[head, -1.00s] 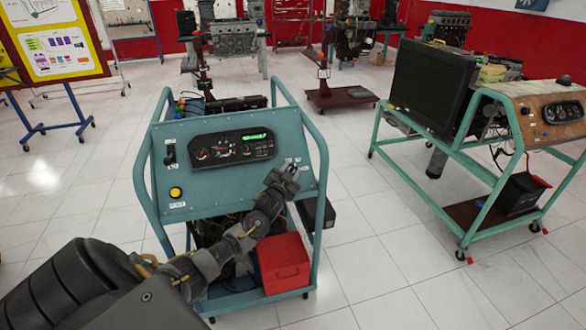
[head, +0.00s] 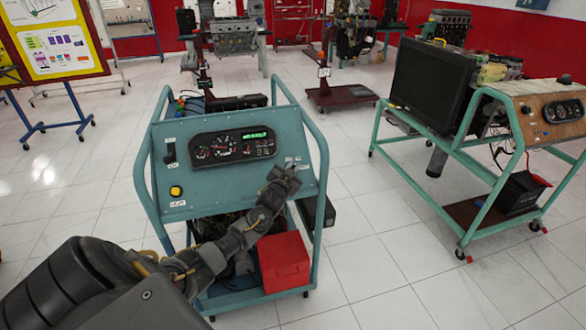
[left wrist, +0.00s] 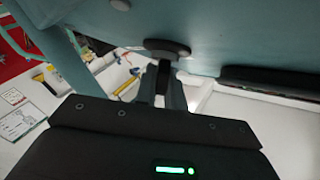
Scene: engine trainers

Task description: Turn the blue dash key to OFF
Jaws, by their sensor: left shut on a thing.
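The blue-green dash panel (head: 230,190) faces me on a wheeled trainer frame, with a gauge cluster (head: 233,147) whose small green display is lit. My left gripper (head: 290,168) is at the panel's right side, over the spot of the key. In the left wrist view my gripper's fingers (left wrist: 163,92) are shut on the dash key, right at a dark round key switch (left wrist: 167,48) on the panel. The key is mostly hidden by the fingers, so its colour and exact angle cannot be told. My right gripper is not in view.
A yellow button (head: 176,191) and a dark switch (head: 170,152) sit on the panel's left. A red box (head: 284,263) stands low in the frame, below my left arm. A second trainer (head: 470,130) stands at the right, with clear tiled floor between.

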